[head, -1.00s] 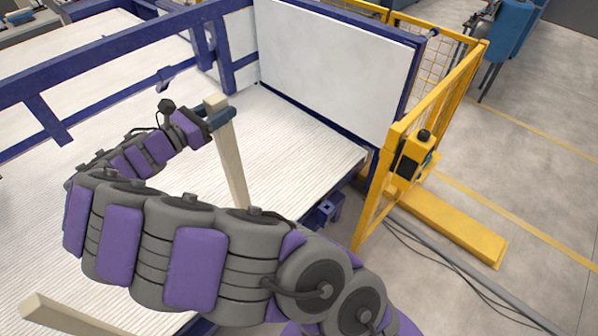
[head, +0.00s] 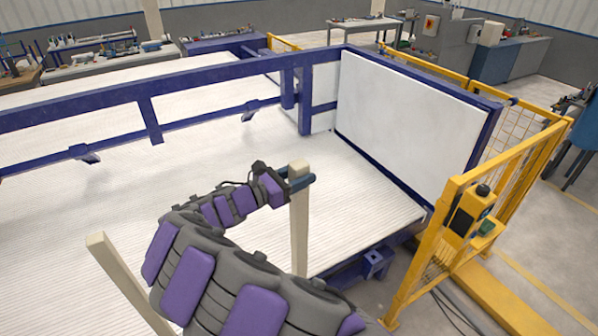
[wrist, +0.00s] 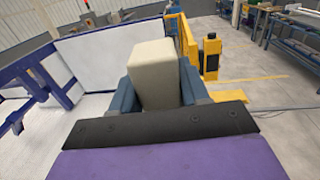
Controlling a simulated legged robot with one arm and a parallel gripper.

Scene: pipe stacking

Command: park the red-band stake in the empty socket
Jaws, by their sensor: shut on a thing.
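My gripper (head: 300,183) is shut near the top of a square, cream-coloured stake (head: 299,225). The stake stands nearly upright in the head view, and its lower end is hidden behind my arm. In the wrist view the held stake (wrist: 158,72) sits between both blue jaws. No red band shows on its visible part. A second cream stake (head: 120,272) leans at the lower left, its lower end also hidden by my arm. A blue bracket (head: 374,262) sits at the bed's right edge; I cannot tell whether it is a socket.
A ribbed white bed (head: 370,205) lies beyond my arm. A blue rail (head: 150,100) crosses its far side and a white panel (head: 410,120) stands at the right. A yellow guard fence (head: 440,240) with a control box (head: 470,212) is close on the right.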

